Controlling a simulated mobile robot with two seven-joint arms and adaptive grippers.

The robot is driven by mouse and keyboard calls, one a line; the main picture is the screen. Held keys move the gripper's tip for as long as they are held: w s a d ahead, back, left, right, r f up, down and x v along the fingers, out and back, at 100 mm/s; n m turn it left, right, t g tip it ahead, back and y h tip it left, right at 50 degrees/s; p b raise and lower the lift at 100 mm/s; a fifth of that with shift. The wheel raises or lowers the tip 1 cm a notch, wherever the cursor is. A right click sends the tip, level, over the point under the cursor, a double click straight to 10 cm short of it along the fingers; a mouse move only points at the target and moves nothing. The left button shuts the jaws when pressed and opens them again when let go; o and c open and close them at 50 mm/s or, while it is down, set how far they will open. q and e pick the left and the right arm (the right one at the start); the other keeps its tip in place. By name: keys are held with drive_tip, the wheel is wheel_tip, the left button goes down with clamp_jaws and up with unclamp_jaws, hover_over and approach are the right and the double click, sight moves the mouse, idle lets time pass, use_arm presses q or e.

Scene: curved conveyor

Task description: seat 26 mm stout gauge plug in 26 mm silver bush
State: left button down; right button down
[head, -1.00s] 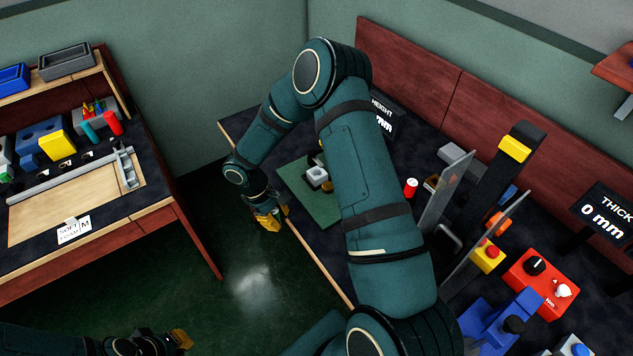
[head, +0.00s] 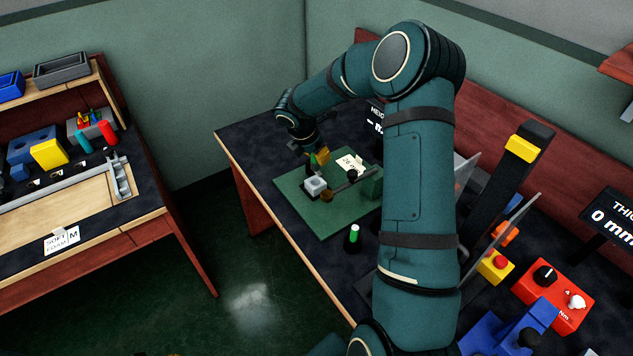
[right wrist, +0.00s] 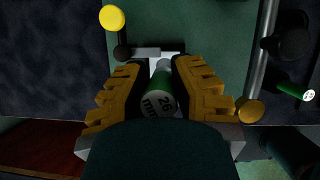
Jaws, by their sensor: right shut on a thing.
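My right gripper (head: 318,156) is shut on the 26 mm gauge plug (right wrist: 161,104), whose green-and-white end marked "26 mm" shows between the yellow fingers (right wrist: 163,80) in the right wrist view. In the head view a green bit of the plug (head: 314,160) shows at the fingers, just above the silver bush (head: 315,184). The bush is a pale grey block with a round opening, on the green mat (head: 335,222). In the wrist view the plug and fingers hide most of it. I cannot tell whether plug and bush touch.
Another dark plug with a green top (head: 353,236) stands at the mat's near edge. The mat's front left is clear.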

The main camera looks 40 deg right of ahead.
sight(320, 179)
wheel_tip(320, 179, down, 8)
drive_tip(key=shift+f+b, duration=0.15)
drive_tip(key=shift+b, duration=0.85)
drive_tip(key=c, duration=1)
unclamp_jaws()
drive_tip(key=shift+o, duration=0.2)
